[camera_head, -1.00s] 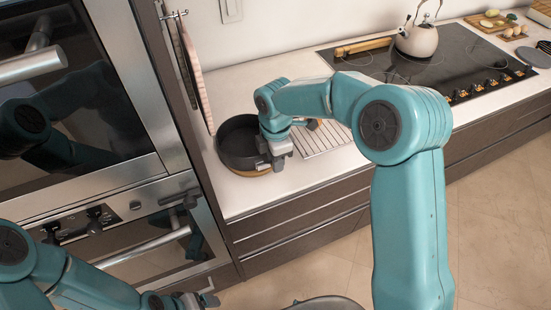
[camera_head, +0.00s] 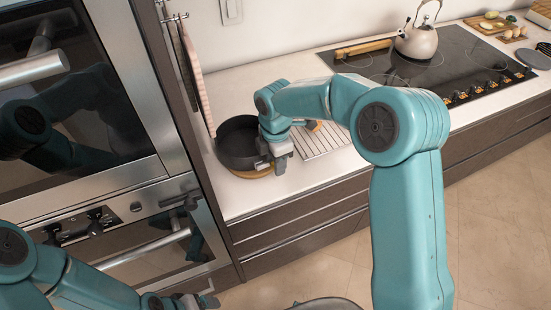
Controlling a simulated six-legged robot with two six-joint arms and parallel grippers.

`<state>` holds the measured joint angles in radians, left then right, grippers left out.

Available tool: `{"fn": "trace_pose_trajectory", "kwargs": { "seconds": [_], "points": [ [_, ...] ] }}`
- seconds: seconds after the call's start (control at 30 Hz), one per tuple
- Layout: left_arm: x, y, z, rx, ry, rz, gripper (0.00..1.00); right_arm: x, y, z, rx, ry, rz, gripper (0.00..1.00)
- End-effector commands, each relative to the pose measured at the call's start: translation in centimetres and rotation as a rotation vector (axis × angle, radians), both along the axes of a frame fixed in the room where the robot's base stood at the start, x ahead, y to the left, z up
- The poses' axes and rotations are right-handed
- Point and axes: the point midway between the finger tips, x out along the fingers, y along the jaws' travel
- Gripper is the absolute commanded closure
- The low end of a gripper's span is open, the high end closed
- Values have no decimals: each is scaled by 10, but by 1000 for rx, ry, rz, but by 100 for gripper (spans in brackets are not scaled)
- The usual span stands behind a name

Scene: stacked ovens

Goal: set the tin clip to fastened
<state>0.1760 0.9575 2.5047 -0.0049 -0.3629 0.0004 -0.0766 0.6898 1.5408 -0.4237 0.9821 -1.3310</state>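A dark round tin (camera_head: 237,148) stands upright on a round wooden board (camera_head: 250,174) on the white counter. My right gripper (camera_head: 272,164) is at the tin's right front side, close against its wall. The tin's clip is hidden or too small to make out there, so I cannot tell its state. I cannot tell whether the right fingers are apart or closed on something. My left gripper (camera_head: 206,298) is low at the bottom edge, in front of the lower oven and away from the tin. Its finger opening is unclear.
A wire rack (camera_head: 322,142) lies right of the tin. Towels (camera_head: 192,75) hang on the left. Stacked ovens (camera_head: 80,100) stand at the left. A hob (camera_head: 450,65) with a kettle (camera_head: 418,40) is farther right. The counter between tin and wall is clear.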

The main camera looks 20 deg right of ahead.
Motion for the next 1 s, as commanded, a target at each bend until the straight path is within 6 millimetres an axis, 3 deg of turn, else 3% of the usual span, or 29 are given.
{"fn": "trace_pose_trajectory", "kwargs": {
  "seconds": [0.13, 0.23, 0.7, 1.0],
  "points": [
    [0, 0, -1, 0, 0, 0, 15, 1, 0, 7, 0, -3, -1, 55],
    [0, 0, -4, 0, 0, 0, 15, 1, 0, 23, 0, -6, -2, 55],
    [0, 0, -8, 0, 0, 0, 15, 0, 0, 139, 0, -4, 0, 55],
    [0, 0, -6, 0, 0, 0, 15, 0, 0, 164, 0, 0, 1, 55]
  ]
}}
